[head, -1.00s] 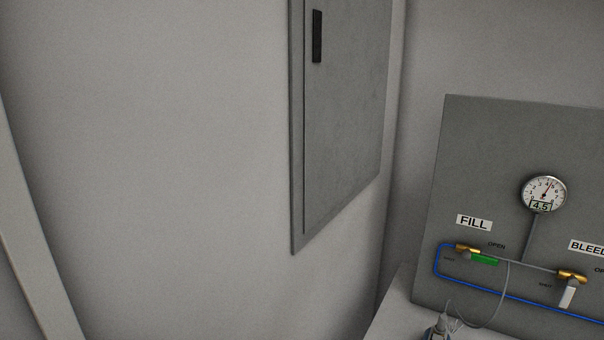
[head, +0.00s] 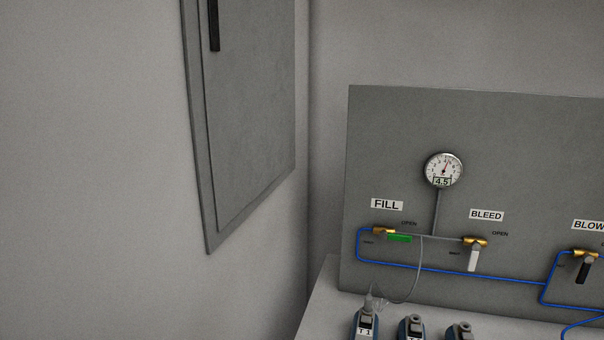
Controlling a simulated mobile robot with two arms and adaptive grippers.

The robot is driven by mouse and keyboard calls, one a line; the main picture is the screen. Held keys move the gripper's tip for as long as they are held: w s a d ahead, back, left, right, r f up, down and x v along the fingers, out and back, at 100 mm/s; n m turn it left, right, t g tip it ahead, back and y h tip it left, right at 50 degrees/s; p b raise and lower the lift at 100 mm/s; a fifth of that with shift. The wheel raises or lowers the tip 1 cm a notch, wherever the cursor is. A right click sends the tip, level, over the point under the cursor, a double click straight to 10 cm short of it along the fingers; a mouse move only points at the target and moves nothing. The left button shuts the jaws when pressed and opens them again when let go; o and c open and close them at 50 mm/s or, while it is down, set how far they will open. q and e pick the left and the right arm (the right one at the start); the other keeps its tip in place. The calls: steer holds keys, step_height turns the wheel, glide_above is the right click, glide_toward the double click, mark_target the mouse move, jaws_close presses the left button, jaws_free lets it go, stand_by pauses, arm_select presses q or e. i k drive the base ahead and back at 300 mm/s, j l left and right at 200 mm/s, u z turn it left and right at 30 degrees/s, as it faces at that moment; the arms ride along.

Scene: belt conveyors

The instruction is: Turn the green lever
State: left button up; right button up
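The green lever (head: 399,238) sits on a brass valve (head: 383,230) under the FILL label (head: 387,204) on a grey panel (head: 395,130). The lever lies about horizontal, pointing right from the valve, below the word OPEN. Neither of my grippers is in the head view, so nothing is seen touching the lever.
A gauge (head: 443,170) reading 4.5 is above the valves. A white lever (head: 473,260) under BLEED and a black lever (head: 582,271) both hang down. Blue-bodied devices (head: 366,323) stand on a light surface (head: 322,305) below. A grey cabinet (head: 245,120) is on the left wall.

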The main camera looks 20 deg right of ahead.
mark_target(383, 235)
steer(key=z, duration=1.2)
